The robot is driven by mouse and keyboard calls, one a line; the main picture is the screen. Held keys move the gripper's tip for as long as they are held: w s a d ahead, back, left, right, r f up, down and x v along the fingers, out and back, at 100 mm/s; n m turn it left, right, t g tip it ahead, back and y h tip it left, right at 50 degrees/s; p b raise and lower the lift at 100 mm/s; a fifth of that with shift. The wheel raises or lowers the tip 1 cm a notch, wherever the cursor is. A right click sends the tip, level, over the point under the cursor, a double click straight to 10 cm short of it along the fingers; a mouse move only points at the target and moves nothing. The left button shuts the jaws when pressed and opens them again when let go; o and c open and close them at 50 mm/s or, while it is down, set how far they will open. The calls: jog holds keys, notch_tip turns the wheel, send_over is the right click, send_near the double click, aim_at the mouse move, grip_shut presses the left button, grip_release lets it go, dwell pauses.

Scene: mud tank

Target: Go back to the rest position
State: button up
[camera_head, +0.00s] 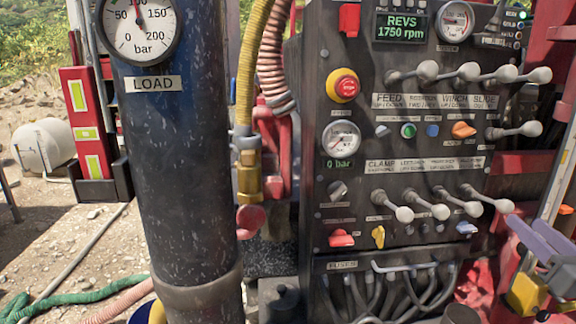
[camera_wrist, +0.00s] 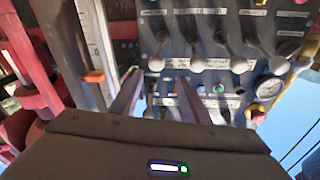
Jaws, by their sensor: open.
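My gripper (camera_wrist: 155,82) shows in the wrist view with its two fingers apart and nothing between them. Purple-grey fingers also show at the right edge of the head view, to the right of the control panel (camera_head: 350,100). I cannot tell the exact gap between the fingertips and the panel. No object is held.
The panel carries rows of levers with pale knobs (camera_head: 441,212), a red stop button (camera_head: 346,86) and gauges (camera_head: 341,139). A thick dark post (camera_head: 180,170) stands to the left. Hoses hang beside it. A green hose (camera_head: 80,300) lies on the ground.

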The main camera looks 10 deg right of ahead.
jog(key=w+a+f+n+g+y, duration=0.1)
jog(key=w+a+f+g+y, duration=0.2)
jog(key=a, duration=0.5)
jog(key=w+a+f+n+g+y, duration=0.1)
jog(key=a+f+g+y, duration=0.1)
jog(key=a+f, duration=0.4)
jog(key=w+a+f+n+g+y, duration=0.1)
jog(key=w+a+f+g+y, duration=0.15)
jog(key=a, duration=0.65)
jog(key=s+a+f+g+h, duration=0.2)
jog(key=s+a+g, duration=0.1)
jog(key=s+a, duration=0.4)
jog(key=s+a+f+g+h, duration=0.2)
jog(key=s+a+g, duration=0.1)
jog(key=s+a, duration=0.3)
jog(key=shift+s+a+f+n, duration=0.35)
jog(key=shift+a+f+n, duration=0.05)
jog(key=shift+a, duration=0.95)
jog(key=shift+h, duration=0.25)
